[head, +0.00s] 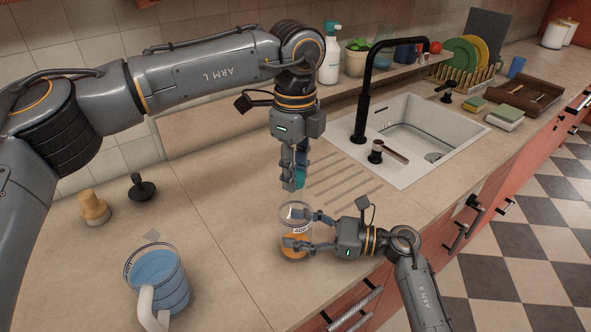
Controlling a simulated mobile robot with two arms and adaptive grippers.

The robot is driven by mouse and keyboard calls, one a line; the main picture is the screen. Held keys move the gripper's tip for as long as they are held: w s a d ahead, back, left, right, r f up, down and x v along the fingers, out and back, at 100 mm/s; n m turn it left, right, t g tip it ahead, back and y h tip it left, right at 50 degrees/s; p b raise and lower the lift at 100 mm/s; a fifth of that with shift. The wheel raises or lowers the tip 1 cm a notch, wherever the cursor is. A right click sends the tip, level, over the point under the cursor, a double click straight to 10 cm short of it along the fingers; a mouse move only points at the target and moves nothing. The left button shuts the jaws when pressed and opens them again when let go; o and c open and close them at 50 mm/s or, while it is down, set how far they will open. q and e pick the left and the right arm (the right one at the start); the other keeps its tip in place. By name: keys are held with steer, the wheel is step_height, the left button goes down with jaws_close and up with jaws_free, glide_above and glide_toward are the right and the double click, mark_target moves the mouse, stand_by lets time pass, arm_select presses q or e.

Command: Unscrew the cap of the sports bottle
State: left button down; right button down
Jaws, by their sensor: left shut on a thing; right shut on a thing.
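The sports bottle (294,252) stands upright on the counter. It is clear, with orange contents and a white label, and its round top rim shows uncovered. My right gripper (302,229) comes from the right and is shut around the bottle's side. My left gripper (293,181) points down above the bottle and is shut on the teal cap (300,172). The cap is partly hidden by the fingers. A gap shows between the cap and the bottle's rim.
A measuring jug (168,277) of blue liquid stands at the front left. A wooden stamp-like object (94,208) and a black plunger-like object (142,188) stand behind it. The sink (440,125) with a black faucet (368,85) is behind right. The counter's front edge is near the bottle.

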arm_select(q)
steer(key=shift+r, duration=0.2)
stand_by(0.4)
steer(key=shift+r, duration=0.9)
steer(key=shift+r, duration=0.15)
steer(key=shift+r, duration=1.9)
arm_select(e)
steer(key=shift+c, duration=1)
jaws_free()
steer(key=shift+d, duration=0.15)
